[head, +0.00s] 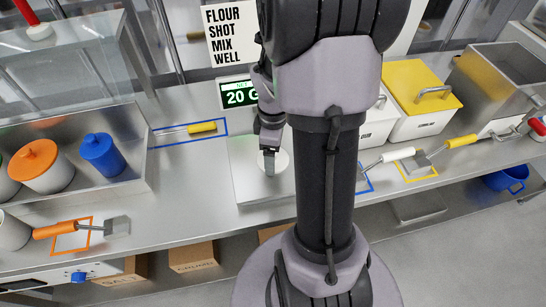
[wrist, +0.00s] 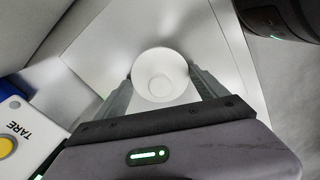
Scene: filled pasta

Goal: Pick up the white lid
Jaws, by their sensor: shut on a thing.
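The white lid (head: 284,160) is a small round disc over the steel plate of the scale (head: 250,184) in the head view. My gripper (head: 269,160) is over the scale, partly covering the lid. In the wrist view its two fingers (wrist: 161,82) are against the lid's left and right sides, shut on it. I cannot tell whether the lid still touches the plate. My arm hides part of the counter to the right.
A display (head: 240,94) reading 20 G stands behind the scale. Orange-lidded (head: 36,158) and blue-lidded (head: 103,154) containers sit in a steel tray at left. A yellow-lidded box (head: 422,88) and a steel bin (head: 497,85) are at right. Scoops lie on outlined spots.

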